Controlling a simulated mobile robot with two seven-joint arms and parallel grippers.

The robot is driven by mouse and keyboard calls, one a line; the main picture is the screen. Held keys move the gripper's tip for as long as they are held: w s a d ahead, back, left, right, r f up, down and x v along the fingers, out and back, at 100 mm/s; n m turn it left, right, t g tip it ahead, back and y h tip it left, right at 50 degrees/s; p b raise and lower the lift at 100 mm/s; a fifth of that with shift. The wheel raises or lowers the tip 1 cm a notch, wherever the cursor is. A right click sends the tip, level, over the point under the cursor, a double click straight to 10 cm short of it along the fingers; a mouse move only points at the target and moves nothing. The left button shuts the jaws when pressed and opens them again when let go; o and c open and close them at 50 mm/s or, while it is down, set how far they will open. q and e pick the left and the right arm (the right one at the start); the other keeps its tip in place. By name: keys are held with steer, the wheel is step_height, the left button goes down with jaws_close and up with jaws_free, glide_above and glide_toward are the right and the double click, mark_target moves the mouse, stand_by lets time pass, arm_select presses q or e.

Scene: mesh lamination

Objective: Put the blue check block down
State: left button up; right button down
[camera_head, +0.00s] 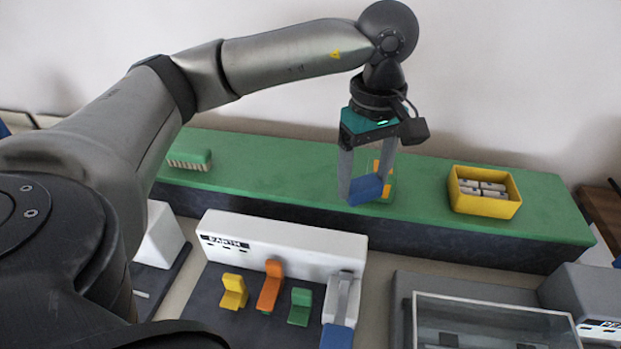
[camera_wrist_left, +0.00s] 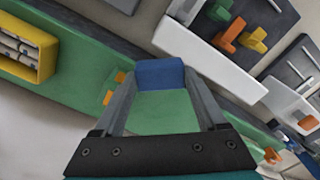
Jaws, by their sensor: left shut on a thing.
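My left gripper (camera_head: 365,189) is shut on the blue check block (camera_head: 364,191), which sits between its two fingertips. The gripper points down over the green-topped shelf (camera_head: 290,170). The block appears above the green top near its front edge; I cannot tell whether it touches. In the left wrist view the blue block (camera_wrist_left: 160,73) spans the gap between the fingertips, with green surface visible below it. My right gripper is not in view.
A yellow box (camera_head: 485,205) of pale blocks stands right on the shelf, a green brush (camera_head: 190,160) left. An orange-and-green item (camera_head: 386,168) is behind the gripper. Below stands a white machine (camera_head: 285,246) with yellow (camera_head: 233,292), orange (camera_head: 270,287) and green (camera_head: 301,307) levers.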

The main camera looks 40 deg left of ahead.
arm_select(q)
steer(key=w+a+r+n+p, duration=0.2)
steer(key=a+r+n, duration=0.45)
steer(key=n, duration=0.75)
steer(key=w+a+r+n+p, duration=0.25)
steer(key=a+r+n, duration=0.35)
steer(key=n, duration=0.9)
steer(key=f, duration=0.5)
steer(key=a+f+b, duration=0.1)
steer(key=f, duration=0.4)
steer(key=s+f+b, duration=0.1)
steer(key=f, duration=0.4)
steer(key=shift+a+f, duration=0.2)
steer(key=shift+f, duration=0.05)
steer(key=shift+f+b, duration=0.55)
steer(key=shift+f, duration=2)
steer(key=shift+f, duration=0.15)
steer(key=o, duration=1.5)
